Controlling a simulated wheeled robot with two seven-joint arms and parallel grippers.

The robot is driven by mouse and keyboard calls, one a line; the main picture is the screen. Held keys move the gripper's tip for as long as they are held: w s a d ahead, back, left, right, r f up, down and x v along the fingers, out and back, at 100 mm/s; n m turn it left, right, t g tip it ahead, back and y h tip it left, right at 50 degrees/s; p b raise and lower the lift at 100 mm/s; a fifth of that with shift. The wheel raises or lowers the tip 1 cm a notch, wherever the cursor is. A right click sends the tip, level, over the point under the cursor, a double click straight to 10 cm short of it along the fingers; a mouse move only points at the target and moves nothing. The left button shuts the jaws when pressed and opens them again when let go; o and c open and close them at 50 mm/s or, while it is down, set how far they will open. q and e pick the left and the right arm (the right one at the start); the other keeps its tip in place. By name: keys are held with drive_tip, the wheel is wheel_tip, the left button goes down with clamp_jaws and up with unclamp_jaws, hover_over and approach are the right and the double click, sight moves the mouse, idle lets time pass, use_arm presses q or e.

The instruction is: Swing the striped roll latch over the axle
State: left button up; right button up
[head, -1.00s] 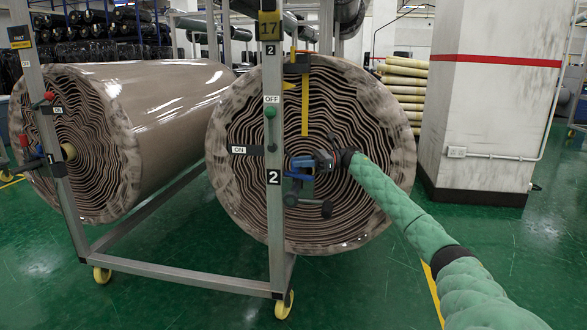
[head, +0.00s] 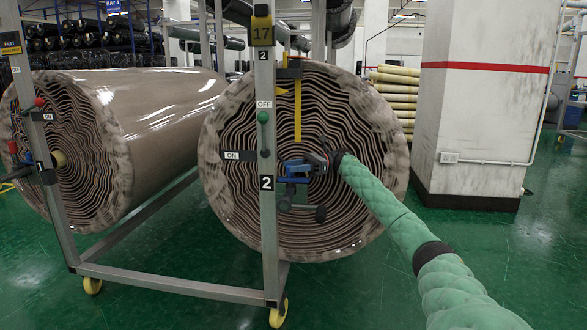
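A large wrapped roll (head: 352,110) hangs in a metal frame, its spiral end facing me. A blue piece (head: 295,167) sits at the middle of that end, where the axle would be; the axle itself is hidden. A dark bar with a knob (head: 319,213) is just below it. A yellow bar (head: 297,112) hangs upright above, in front of the roll. I cannot make out stripes on any latch part. My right gripper (head: 312,164), dark on a green-sleeved arm, is at the blue piece. Its fingers are too small to tell open from shut. My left gripper is not in view.
The frame's near post (head: 265,190) with ON and OFF labels stands just left of the gripper. A second roll (head: 165,115) lies to the left. A white pillar (head: 482,110) stands at right. The green floor between pillar and frame is clear.

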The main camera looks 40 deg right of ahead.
sight(295, 178)
drive_tip(key=shift+a, duration=0.1)
drive_tip(key=shift+r, duration=0.25)
wheel_tip(295, 178, up, 3)
drive_tip(key=shift+r+p, duration=0.1)
drive_tip(key=shift+p, duration=0.35)
drive_tip(key=shift+s+r, duration=0.15)
drive_tip(key=shift+r, duration=0.05)
drive_tip(key=s+d+r, duration=0.3)
drive_tip(key=s+r, duration=0.3)
drive_tip(key=s, duration=0.4)
drive_tip(key=shift+s+d+r+p, duration=0.2)
drive_tip(key=shift+s+r+p, duration=0.15)
drive_tip(key=shift+s+p, duration=0.05)
